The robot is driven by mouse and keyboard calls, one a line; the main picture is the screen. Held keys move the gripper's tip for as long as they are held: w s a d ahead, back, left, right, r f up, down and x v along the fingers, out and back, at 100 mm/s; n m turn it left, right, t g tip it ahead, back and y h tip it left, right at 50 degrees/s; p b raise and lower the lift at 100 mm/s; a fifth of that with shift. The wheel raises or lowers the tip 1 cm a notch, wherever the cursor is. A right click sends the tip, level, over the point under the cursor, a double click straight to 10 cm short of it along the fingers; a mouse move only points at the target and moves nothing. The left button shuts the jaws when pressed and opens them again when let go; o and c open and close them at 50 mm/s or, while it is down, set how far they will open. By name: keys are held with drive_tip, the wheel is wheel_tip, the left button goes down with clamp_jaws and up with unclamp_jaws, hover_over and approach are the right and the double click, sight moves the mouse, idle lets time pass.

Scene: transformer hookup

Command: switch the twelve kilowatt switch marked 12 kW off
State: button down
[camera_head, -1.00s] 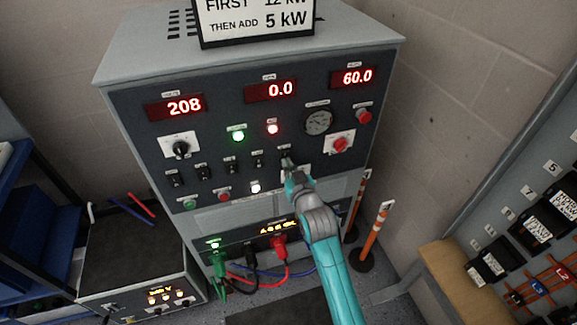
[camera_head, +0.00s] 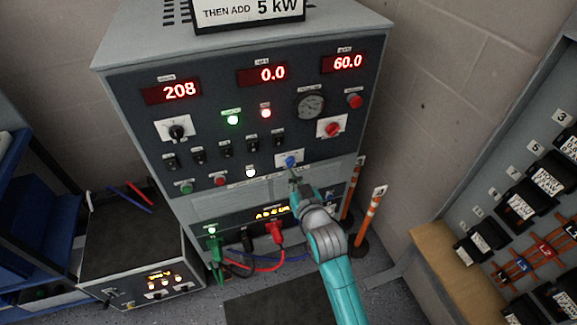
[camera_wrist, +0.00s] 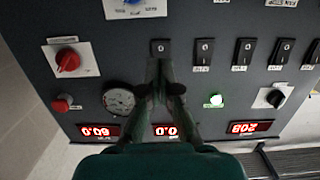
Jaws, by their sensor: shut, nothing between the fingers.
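A row of small black rocker switches crosses the dark front panel. Their labels are too small to read, so I cannot tell which is marked 12 kW. The rightmost switch (camera_head: 279,140) in the head view is the one just beyond my fingertips in the wrist view (camera_wrist: 160,47), which shows the panel upside down. My gripper (camera_head: 292,176) is shut and empty, in front of the panel near the blue knob (camera_head: 290,161). In the wrist view, my fingertips (camera_wrist: 163,65) appear beside that switch's edge; I cannot tell whether they touch it.
Red displays read 208, 0.0 and 60.0 (camera_head: 344,63). A green lamp (camera_head: 233,119) and red lamp (camera_head: 266,113) are lit. A red knob (camera_head: 333,129) sits to the right. Plugged cables (camera_head: 275,232) hang below. Orange-white posts (camera_head: 370,217) stand to the right.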

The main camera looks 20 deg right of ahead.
drive_tip(key=shift+s+f, duration=0.15)
drive_tip(key=shift+s, duration=0.85)
drive_tip(key=shift+s+f, duration=0.1)
drive_tip(key=shift+s, duration=0.9)
drive_tip(key=s+f+g, duration=0.1)
drive_tip(key=s+f, duration=0.3)
drive_tip(key=s, duration=0.8)
drive_tip(key=s+f, duration=0.3)
drive_tip(key=s, duration=0.8)
drive_tip(key=r+v, duration=0.1)
drive_tip(key=v, duration=2)
drive_tip(key=shift+s+r+g, duration=0.2)
drive_tip(key=shift+r+g, duration=0.05)
drive_tip(key=shift+g, duration=0.15)
drive_tip(key=c, duration=1.9)
unclamp_jaws()
drive_tip(key=shift+a, duration=0.1)
